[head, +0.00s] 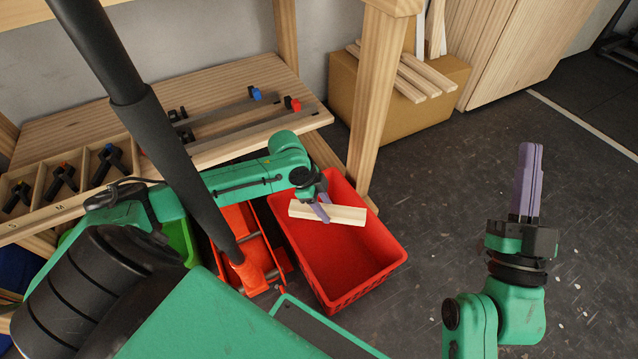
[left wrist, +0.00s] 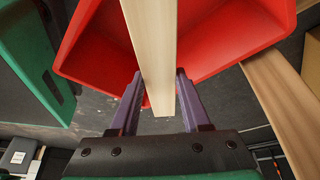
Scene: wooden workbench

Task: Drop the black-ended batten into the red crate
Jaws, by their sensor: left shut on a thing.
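My left gripper (head: 322,208) is shut on a pale wooden batten (head: 345,214), gripping it partway along its length. The batten lies roughly level over the red crate (head: 335,270), near its back end. No black end shows on the batten in the head view. In the left wrist view the batten (left wrist: 152,50) runs between the two purple fingers and out of the top of the picture, with the red crate (left wrist: 225,40) behind it. My right gripper (head: 530,180) is away to the right over bare floor, empty, its fingers together.
A cardboard box (head: 385,100) with loose battens stands at the back. The floor to the right is clear.

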